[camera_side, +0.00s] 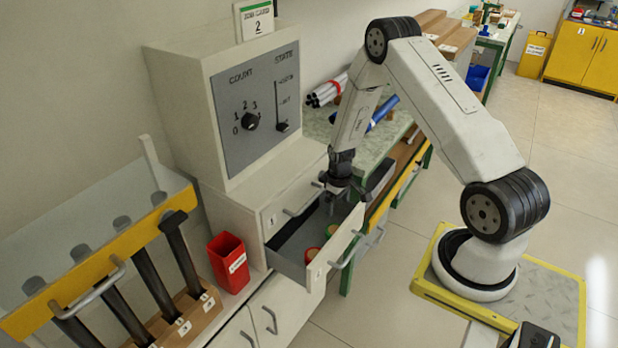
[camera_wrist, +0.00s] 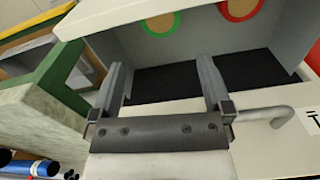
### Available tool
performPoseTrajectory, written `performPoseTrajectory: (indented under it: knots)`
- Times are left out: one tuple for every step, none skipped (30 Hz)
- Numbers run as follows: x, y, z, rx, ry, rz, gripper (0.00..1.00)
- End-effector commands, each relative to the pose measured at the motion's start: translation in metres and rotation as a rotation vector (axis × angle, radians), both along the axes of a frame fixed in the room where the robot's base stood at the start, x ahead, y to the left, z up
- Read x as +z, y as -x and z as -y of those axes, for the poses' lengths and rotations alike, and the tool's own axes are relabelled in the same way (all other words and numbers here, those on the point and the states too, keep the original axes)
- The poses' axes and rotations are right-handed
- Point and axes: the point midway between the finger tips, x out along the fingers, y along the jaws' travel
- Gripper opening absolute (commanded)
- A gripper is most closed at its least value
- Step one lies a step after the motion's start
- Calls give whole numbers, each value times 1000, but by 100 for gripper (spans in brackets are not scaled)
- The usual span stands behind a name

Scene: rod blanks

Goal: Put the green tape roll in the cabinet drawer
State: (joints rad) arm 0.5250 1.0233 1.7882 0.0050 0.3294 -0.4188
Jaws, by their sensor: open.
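The green tape roll (camera_wrist: 160,22) lies in the open cabinet drawer (camera_side: 288,266), on its floor; in the side view it is the small roll (camera_side: 331,230) farther from the camera. A red roll (camera_wrist: 240,9) lies beside it in the drawer, apart from it. My gripper (camera_side: 338,186) hangs over the back part of the drawer, pointing down. In the wrist view its two fingers (camera_wrist: 160,78) are spread apart with nothing between them.
The cabinet's panel (camera_side: 255,110) with a dial and slider rises behind the drawer. A red bin (camera_side: 229,262) stands left of the drawer. A rack of black rods (camera_side: 180,255) is at the left. A green-edged bench with a blue tube (camera_side: 382,113) is beyond the drawer.

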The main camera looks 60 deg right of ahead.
Motion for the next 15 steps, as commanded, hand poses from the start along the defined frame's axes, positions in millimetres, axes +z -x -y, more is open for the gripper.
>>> performPoseTrajectory:
  knots:
    - [2, -1, -1, 1, 1, 2, 100]
    - [3, -1, -2, 2, 1, 3, 100]
    - [5, -2, -3, 3, 2, 4, 100]
    - [8, -2, -5, 4, 3, 6, 100]
    - [11, -3, -7, 4, 4, 8, 100]
    - [16, -4, -10, 6, 6, 10, 100]
    - [20, -5, -12, 8, 8, 13, 100]
    - [25, -7, -16, 11, 9, 17, 100]
    - [32, -8, -21, 14, 12, 22, 100]
    - [38, -9, -24, 16, 14, 27, 100]
    - [44, -10, -29, 19, 15, 30, 100]
    - [53, -11, -36, 23, 18, 36, 100]
    - [60, -12, -41, 25, 20, 42, 100]
    - [67, -12, -46, 28, 21, 47, 100]
    - [76, -12, -54, 32, 24, 55, 100]
